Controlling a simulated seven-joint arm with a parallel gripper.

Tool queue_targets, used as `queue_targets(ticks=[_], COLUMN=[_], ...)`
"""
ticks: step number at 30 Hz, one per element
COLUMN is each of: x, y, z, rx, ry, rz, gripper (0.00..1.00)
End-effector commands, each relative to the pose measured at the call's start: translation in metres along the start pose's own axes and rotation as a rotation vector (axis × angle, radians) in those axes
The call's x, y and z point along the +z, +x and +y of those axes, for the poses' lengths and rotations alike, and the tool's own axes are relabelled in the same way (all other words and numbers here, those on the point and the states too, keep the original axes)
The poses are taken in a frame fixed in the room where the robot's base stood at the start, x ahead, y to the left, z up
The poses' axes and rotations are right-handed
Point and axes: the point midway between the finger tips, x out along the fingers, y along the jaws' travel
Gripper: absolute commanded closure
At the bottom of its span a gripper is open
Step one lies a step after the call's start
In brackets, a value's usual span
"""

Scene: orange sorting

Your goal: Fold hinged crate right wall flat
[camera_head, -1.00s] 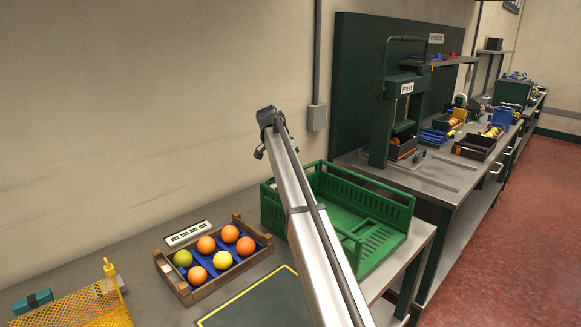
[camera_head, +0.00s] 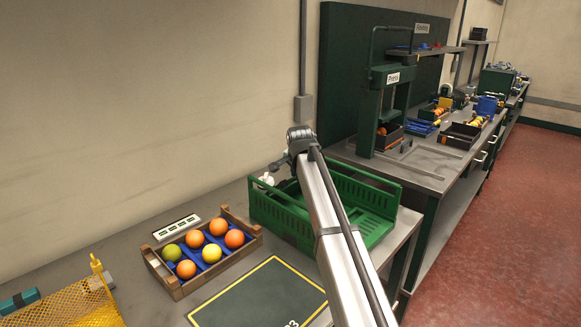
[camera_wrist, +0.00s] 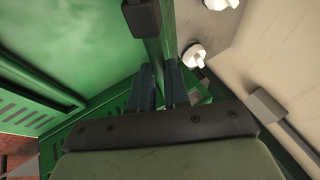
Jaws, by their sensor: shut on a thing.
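The green hinged crate (camera_head: 280,214) stands on the near bench, partly hidden behind my arm. Its far wall (camera_head: 365,190) is upright with long slots, and its near left side is upright too. A slotted panel lies low at its right end. My gripper (camera_wrist: 160,88) points down at the crate in the wrist view, its two dark fingers shut on a thin green wall edge (camera_wrist: 158,48). In the head view my arm hides the fingers and the gripped spot. I cannot tell from these views which wall it is.
A wooden tray (camera_head: 250,231) with several oranges and a yellow-green fruit sits left of the crate. A dark mat (camera_head: 258,300) with a yellow border lies in front. A yellow mesh basket (camera_head: 70,305) is at the lower left. A green press (camera_head: 370,115) stands behind on another bench.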

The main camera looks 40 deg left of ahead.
Motion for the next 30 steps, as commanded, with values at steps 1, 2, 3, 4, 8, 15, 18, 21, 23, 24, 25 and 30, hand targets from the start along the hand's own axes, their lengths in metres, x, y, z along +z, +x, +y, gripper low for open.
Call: queue_targets(ticks=[1, 2, 3, 4, 8, 15, 18, 21, 23, 24, 25, 30], x=[0.002, 0.003, 0.003, 0.004, 0.003, 0.005, 0.005, 0.005, 0.005, 0.005, 0.005, 0.005], y=[0.0, 0.001, 0.002, 0.003, 0.006, 0.012, 0.013, 0.014, 0.014, 0.014, 0.014, 0.014], z=[0.013, 0.016, 0.02, 0.023, 0.03, 0.041, 0.043, 0.044, 0.045, 0.045, 0.045, 0.045], rx=[-0.034, -0.053, -0.08, -0.098, -0.151, -0.146, -0.145, -0.145, -0.145, -0.144, -0.144, -0.144], ry=[0.016, 0.024, 0.035, 0.042, 0.063, 0.061, 0.061, 0.06, 0.06, 0.06, 0.06, 0.059], rz=[0.001, 0.001, 0.0, 0.001, 0.001, 0.0, 0.0, 0.0, 0.0, 0.0, 0.0, 0.001], gripper=[1.0, 1.0, 1.0, 1.0, 1.0, 1.0, 1.0, 1.0, 1.0, 1.0, 1.0, 1.0])
